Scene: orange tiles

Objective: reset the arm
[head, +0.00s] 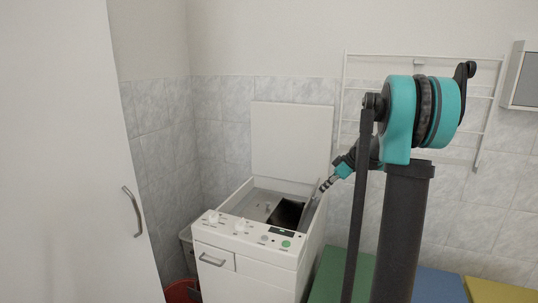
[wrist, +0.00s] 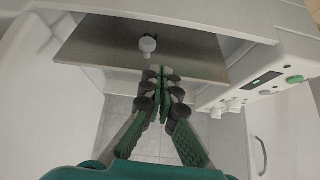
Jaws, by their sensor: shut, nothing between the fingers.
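My gripper (head: 326,185) is at the upper right edge of a white top-loading washing machine (head: 260,270) in the head view. In the wrist view my gripper (wrist: 160,72) has its green fingers with dark pads together, with nothing between them. The machine's lid (head: 291,140) stands upright, and its dark opening (head: 288,212) shows. My arm (head: 398,240) is bent, with its teal joint high on the right, and hides part of the wall.
A white cabinet door with a handle (head: 132,212) stands at the left. A red bucket (head: 181,292) is beside the machine. A wire rack (head: 362,68) is on the tiled wall. Green (head: 330,275), blue (head: 437,286) and yellow (head: 498,291) surfaces lie at the lower right.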

